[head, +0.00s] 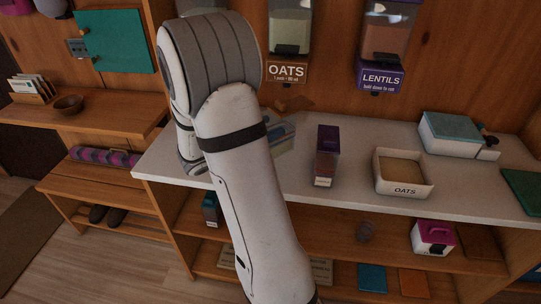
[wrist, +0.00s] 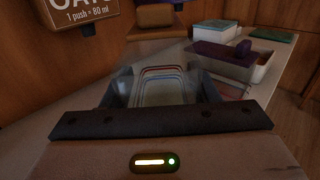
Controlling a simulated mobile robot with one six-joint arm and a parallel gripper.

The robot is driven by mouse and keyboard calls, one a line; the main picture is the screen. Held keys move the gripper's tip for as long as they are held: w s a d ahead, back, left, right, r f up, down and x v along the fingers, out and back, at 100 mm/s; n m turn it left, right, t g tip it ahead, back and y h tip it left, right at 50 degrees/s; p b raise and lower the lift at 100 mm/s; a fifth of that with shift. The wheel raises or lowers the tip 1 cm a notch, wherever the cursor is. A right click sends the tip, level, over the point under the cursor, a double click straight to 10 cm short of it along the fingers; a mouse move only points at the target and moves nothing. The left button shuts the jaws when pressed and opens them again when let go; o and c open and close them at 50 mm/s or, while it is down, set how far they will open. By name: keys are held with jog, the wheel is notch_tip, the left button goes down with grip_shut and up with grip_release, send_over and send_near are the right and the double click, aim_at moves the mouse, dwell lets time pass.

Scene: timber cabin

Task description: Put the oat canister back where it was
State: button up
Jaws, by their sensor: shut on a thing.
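My gripper (wrist: 163,90) is shut on a clear container (wrist: 160,88) with red, blue and pale rim lines, just above or on the white counter. In the head view my arm hides my gripper, and only a bluish part of the container (head: 283,134) shows beside it. I cannot tell whether this is the oat canister. A wall dispenser (head: 290,25) hangs above an OATS sign (head: 286,72); the sign also shows at the upper left of the wrist view (wrist: 85,12). A brown bracket-like piece (head: 292,103) is below it.
A teal-lidded box (head: 452,133) is farther right. A LENTILS dispenser (head: 387,35) hangs on the wall. Bare counter lies between the canister and the tub.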

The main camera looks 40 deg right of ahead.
jog(key=shift+f, duration=3.05)
jog(key=shift+f, duration=0.15)
jog(key=o, duration=1.2)
jog(key=shift+o, duration=0.2)
